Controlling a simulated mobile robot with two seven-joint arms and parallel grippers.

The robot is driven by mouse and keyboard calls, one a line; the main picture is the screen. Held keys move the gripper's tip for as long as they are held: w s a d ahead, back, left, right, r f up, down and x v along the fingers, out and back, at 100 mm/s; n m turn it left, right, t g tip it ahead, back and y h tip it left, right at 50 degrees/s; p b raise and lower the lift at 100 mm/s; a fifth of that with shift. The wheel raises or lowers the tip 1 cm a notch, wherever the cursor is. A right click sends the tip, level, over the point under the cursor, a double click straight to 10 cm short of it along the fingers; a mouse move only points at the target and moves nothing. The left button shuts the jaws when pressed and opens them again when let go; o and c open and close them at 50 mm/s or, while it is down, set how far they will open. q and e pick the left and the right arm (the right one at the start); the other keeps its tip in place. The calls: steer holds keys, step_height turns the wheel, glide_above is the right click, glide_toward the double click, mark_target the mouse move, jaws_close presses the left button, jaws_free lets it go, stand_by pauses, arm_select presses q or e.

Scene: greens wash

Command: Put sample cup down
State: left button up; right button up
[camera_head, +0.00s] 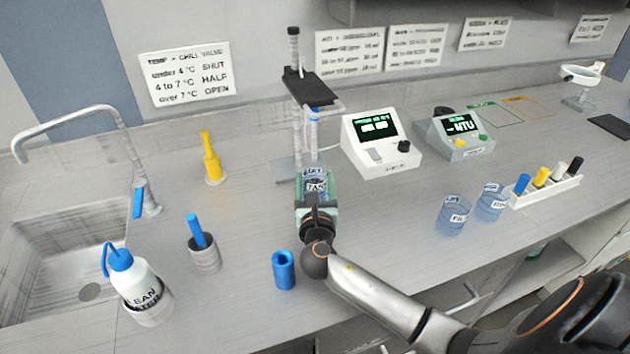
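My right gripper (316,200) reaches in from the lower right over the middle of the counter. Its green-edged fingers lie on both sides of a bluish see-through cup (315,178) with a white label, which I take to be the sample cup. The gripper looks shut on it. The label is only partly legible, and the gripper hides the cup's lower part. I cannot tell whether the cup touches a surface. It is in front of the stand (297,130) with the black top plate. My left gripper is not in view.
Two similar labelled cups (453,215) (491,200) stand at the right, beside a white rack (545,192) of coloured-capped vials. Two meters (381,143) (457,134) stand behind. A blue cylinder (284,270), bottle (137,283) and sink (62,262) are left. Counter between gripper and cups is clear.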

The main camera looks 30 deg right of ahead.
steer(key=o, duration=0.4)
steer(key=shift+r, duration=0.15)
steer(key=v, duration=0.7)
steer(key=shift+s+a, duration=0.15)
steer(key=shift+s, duration=0.15)
